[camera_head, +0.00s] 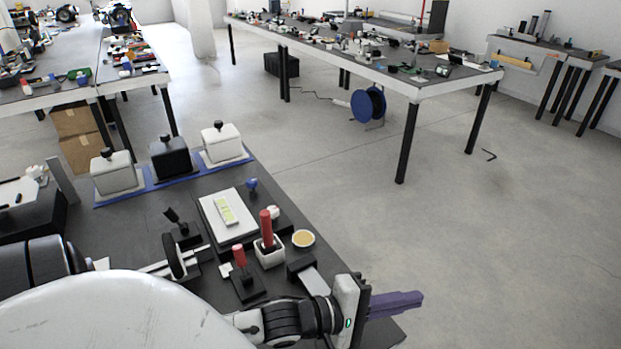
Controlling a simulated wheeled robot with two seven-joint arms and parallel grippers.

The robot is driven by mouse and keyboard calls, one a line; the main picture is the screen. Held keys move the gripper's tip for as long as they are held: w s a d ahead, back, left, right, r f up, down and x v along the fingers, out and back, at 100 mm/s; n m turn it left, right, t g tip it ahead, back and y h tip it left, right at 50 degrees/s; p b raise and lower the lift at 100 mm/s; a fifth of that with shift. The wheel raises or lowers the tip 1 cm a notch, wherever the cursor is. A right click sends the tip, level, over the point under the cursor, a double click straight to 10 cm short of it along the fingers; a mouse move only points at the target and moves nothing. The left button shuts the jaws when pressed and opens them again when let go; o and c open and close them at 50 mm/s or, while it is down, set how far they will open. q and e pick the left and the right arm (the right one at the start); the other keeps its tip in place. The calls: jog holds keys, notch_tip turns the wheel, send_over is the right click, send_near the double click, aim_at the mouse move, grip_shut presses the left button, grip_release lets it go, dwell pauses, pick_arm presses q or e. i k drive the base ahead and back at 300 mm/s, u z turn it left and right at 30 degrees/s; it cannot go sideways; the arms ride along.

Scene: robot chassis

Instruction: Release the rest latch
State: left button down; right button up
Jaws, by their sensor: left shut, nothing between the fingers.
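My left gripper (416,300) has purple fingers, closed together with nothing between them. It points right at the near right corner of the dark bench (105,235), past the bench-top devices. I cannot tell which device is the rest latch. A red-handled lever (238,256) stands on a black base. A second red handle (266,228) stands upright in a white square housing (270,257). A black block (299,266) with a pale metal plate lies just behind my left wrist, partly hidden by it. A black tilted lever (171,215) stands farther left. My right gripper does not show.
A white panel with a yellow-green display (226,210), a blue knob (251,184) and a round tan disc (303,239) are on the bench. Three lidded boxes, one black (170,158), line its back on a blue strip. Floor (480,250) right of the bench is clear.

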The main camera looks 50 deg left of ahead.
aim_at(239, 257)
jog(key=z, duration=0.5)
jog(key=i, duration=0.65)
jog(key=u, duration=2.05)
